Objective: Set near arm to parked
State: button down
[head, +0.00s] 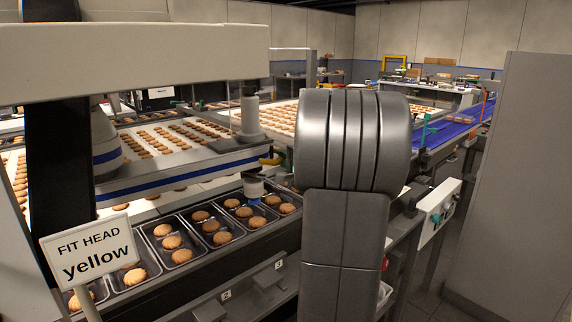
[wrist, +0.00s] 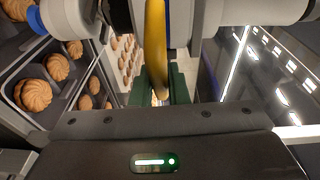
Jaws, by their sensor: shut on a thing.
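My gripper (wrist: 160,92) has two dark green fingers in the wrist view, shut on a narrow yellow bar (wrist: 156,45). The bar runs up out of the picture between pale machine parts; what it belongs to cannot be told. In the head view my own grey arm fills the middle and hides the gripper and the bar. A large beige beam (head: 130,62) crosses the upper left, on a black post (head: 60,150). A white, blue-banded head (head: 105,143) hangs below it. I cannot tell which part is the near arm or its setting.
Dark trays (head: 152,228) of biscuits line the near conveyor. A sign (head: 90,250) reads "FIT HEAD yellow". A tall grey panel (head: 512,190) bounds the right. A blue belt (head: 455,125) runs behind.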

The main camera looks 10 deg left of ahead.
jog(key=s+d+m+t+h+b, duration=0.2)
jog(key=s+d+h, duration=0.1)
jog(key=s, duration=0.6)
jog(key=s+d+m+t+h+b, duration=0.2)
jog(key=s+d+m+h+b, duration=0.1)
jog(key=s, duration=0.7)
jog(key=shift+d+f+h, duration=0.15)
jog(key=shift+d+h, duration=0.35)
jog(key=shift+d, duration=0.5)
jog(key=shift+s+f, duration=0.1)
jog(key=c, duration=1.5)
grip_release()
jog(key=shift+s, duration=0.25)
jog(key=shift+o, duration=0.5)
jog(key=shift+s+r, duration=0.15)
jog(key=shift+r, duration=0.05)
